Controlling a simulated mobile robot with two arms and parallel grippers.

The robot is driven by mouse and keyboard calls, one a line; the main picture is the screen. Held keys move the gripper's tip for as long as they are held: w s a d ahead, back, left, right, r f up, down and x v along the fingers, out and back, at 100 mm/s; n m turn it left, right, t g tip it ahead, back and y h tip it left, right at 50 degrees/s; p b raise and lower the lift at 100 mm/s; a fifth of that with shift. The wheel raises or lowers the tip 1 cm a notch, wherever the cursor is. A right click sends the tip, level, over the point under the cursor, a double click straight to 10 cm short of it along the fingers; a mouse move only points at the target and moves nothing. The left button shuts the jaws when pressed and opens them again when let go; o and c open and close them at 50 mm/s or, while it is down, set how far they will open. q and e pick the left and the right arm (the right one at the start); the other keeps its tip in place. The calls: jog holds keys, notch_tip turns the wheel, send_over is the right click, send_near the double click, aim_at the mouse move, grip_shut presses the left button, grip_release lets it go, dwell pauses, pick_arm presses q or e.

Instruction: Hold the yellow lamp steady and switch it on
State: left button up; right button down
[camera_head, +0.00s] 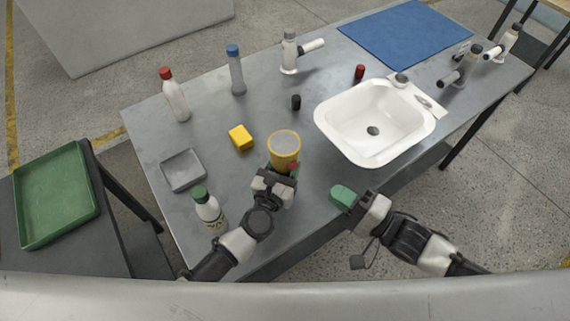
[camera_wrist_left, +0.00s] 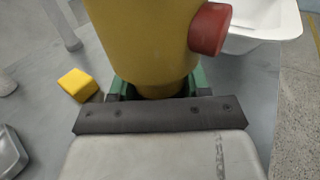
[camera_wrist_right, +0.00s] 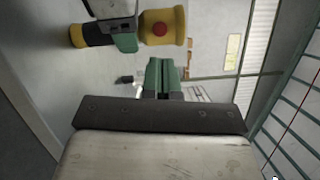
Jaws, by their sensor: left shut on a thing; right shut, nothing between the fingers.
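The yellow lamp (camera_head: 284,141) stands upright near the table's front edge, its pale round top facing up. My left gripper (camera_head: 277,174) is shut on its body below the wide head; the green fingers (camera_wrist_left: 157,88) flank it in the left wrist view, where the yellow head (camera_wrist_left: 140,35) fills the top. A red button (camera_wrist_left: 209,28) sticks out of the head's side. My right gripper (camera_head: 342,197) is shut and empty, to the right of the lamp and apart from it. In the right wrist view its fingers (camera_wrist_right: 165,77) are together, with the red button (camera_wrist_right: 159,29) facing the camera.
A yellow block (camera_head: 240,137), a grey tray (camera_head: 183,170) and a green-capped bottle (camera_head: 209,212) are left of the lamp. A white sink (camera_head: 345,105) is to its right. Bottles, small caps and taps stand farther back. The surface between lamp and sink is clear.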

aim_at(293, 165)
jog(key=s+a+r+m+t+h, duration=0.15)
jog(key=m+t+h, duration=0.4)
jog(key=m, duration=0.75)
jog(key=s+a+r+m+t+h, duration=0.1)
jog(key=a+r+m+t+h, duration=0.3)
jog(key=m, duration=0.9)
jog(key=w+a+f+m+g+h, duration=0.1)
jog(key=w+f+m+h, duration=0.3)
jog(key=m+h, duration=0.5)
jog(key=shift+w+a+f+m, duration=0.15)
jog(key=shift+w+a+m, duration=0.25)
jog(key=shift+w+m, duration=0.5)
jog(key=shift+w+a, duration=0.1)
jog(key=shift+w, duration=0.1)
jog(key=shift+w+a, duration=0.15)
jog(key=shift+w, duration=0.15)
